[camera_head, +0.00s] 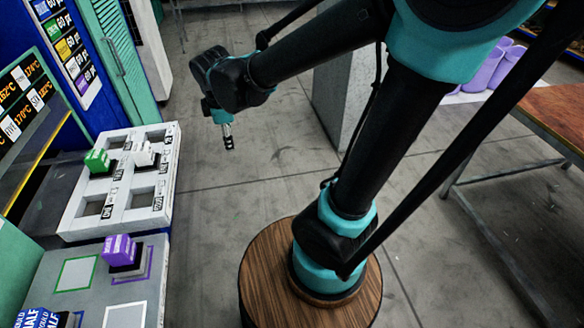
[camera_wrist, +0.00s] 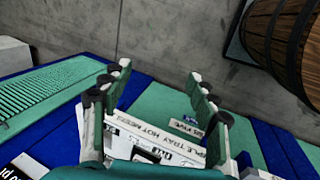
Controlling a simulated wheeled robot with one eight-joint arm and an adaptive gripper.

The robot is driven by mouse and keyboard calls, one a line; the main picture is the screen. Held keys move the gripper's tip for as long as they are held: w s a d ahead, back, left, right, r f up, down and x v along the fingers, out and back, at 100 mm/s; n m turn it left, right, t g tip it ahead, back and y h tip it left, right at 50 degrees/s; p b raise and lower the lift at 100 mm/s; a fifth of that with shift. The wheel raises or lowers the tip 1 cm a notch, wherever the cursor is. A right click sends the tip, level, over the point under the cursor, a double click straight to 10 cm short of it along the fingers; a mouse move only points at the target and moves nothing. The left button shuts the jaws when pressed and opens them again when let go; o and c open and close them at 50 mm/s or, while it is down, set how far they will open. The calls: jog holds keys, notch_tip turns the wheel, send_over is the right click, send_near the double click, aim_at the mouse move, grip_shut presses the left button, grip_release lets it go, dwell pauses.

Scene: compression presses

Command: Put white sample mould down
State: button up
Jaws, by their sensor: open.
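The white sample mould (camera_head: 146,154) stands in the white sample tray (camera_head: 72,222), at the back-right compartment. A green mould (camera_head: 97,160) stands at the back-left compartment. The two front compartments look empty. My gripper (camera_head: 228,143) is apart from the tray, to its right, over the floor. In the wrist view my gripper (camera_wrist: 160,80) has its two fingers spread wide, with nothing held between them. Part of a white tray with printed text (camera_wrist: 188,157) shows between and below the fingers. I cannot make out the white mould clearly in the wrist view.
A purple mould (camera_head: 119,250) stands on the grey board (camera_head: 90,283) in front of the tray, with a blue mould (camera_head: 40,318) nearer. Blue and green cabinets stand behind the tray. The wrist view shows a wooden barrel (camera_wrist: 290,45) at top right. Open floor lies right of the tray.

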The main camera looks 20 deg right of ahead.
jog(key=s+d+f+m, duration=0.4)
jog(key=s+d+m, duration=0.1)
jog(key=d+m, duration=0.3)
jog(key=s+d+f+m, duration=0.5)
jog(key=d+m, duration=0.3)
jog(key=m, duration=0.1)
jog(key=shift+d+f+m+t, duration=0.15)
jog(key=shift+d+m+t, duration=0.1)
jog(key=shift+m+t, duration=0.05)
